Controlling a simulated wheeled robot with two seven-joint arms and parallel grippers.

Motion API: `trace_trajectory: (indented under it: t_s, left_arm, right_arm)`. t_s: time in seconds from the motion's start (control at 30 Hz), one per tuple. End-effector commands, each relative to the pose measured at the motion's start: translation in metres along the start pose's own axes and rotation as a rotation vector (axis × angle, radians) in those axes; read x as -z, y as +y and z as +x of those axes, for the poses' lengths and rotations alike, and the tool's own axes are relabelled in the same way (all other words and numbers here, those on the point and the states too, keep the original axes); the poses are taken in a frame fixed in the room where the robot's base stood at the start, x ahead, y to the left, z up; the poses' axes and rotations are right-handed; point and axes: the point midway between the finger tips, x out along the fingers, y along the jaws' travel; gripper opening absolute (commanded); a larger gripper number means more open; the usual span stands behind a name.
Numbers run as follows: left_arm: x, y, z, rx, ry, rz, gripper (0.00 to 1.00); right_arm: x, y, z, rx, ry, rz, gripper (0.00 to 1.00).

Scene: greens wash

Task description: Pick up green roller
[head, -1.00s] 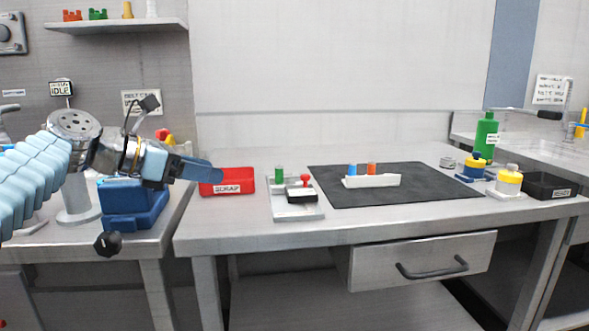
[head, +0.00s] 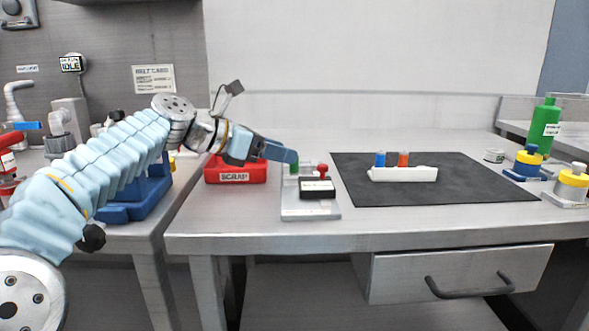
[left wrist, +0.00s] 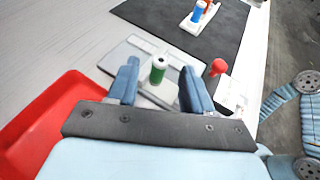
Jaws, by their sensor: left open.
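The green roller (head: 294,168) stands upright on the left part of a light grey tray (head: 312,211) on the table. In the head view my left gripper (head: 283,153) is at its top left and partly covers it. In the left wrist view the green roller (left wrist: 158,70) stands between the two open blue fingers of the left gripper (left wrist: 156,82), with a gap on each side. The gripper is open and empty. My right gripper is not in view.
A red scrap bin (head: 235,172) is to the left. A white holder (head: 403,174) with blue and orange rollers stands on a black mat (head: 460,192).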

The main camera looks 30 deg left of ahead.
Motion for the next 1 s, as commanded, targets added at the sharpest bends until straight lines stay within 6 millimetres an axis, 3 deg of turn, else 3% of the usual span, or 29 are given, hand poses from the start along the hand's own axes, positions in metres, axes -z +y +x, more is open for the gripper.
trace_trajectory:
  t_s: [0.23,0.47,0.8,1.0]
  left_arm:
    - [0.001,-0.001,0.04,0.001,0.003,0.002,0.51]
    - [0.0,0.0,0.043,-0.001,0.001,0.001,0.51]
    - [0.0,0.0,0.042,-0.001,0.001,0.001,0.0]
    - [0.0,0.0,0.042,-0.001,0.001,0.001,0.0]
  right_arm:
    - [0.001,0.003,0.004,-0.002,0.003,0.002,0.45]
    - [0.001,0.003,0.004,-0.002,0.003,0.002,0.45]
    - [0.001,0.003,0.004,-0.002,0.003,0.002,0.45]
    - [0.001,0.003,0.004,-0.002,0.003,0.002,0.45]
